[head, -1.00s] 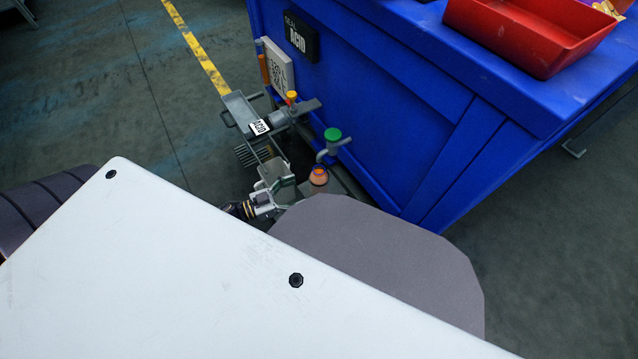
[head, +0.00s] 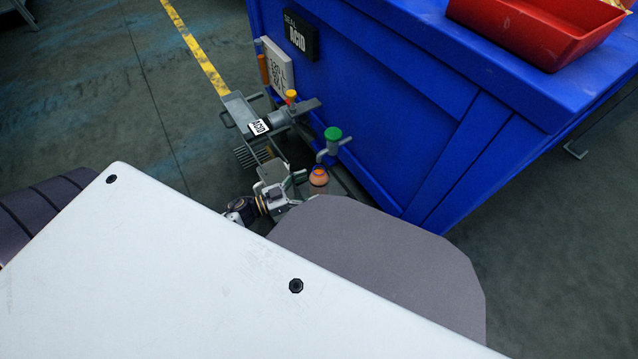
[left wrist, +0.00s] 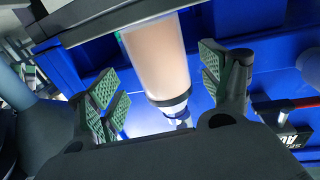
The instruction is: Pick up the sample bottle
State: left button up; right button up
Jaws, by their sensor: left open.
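The sample bottle (head: 319,178) stands upright low beside the blue cabinet, with an orange top and a blue ring. In the left wrist view the bottle (left wrist: 156,58) is a clear tube with pinkish content and a white and blue end, lying between my finger pads. My left gripper (head: 290,182) is just left of the bottle in the head view. In the left wrist view the left gripper (left wrist: 165,95) is open, with green pads on both sides of the bottle and gaps to it. The bottle's lower part is hidden in the head view. My right gripper is not visible.
A green-knobbed tap (head: 332,140) is just above the bottle. The blue cabinet (head: 380,120) blocks the right side; a red tray (head: 540,30) is on top.

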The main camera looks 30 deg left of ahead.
aim_at(319, 183)
pick_arm(q)
jog(key=shift+b+x, duration=0.55)
jog(key=shift+x, duration=0.45)
jog(key=shift+b+x, duration=0.4)
jog(key=shift+x, duration=0.7)
jog(key=shift+a, duration=0.15)
jog(key=shift+c, duration=0.4)
jog(key=shift+c, duration=1.1)
jog(key=shift+w, duration=0.1)
jog(key=c, duration=1)
jog(key=shift+r, duration=0.2)
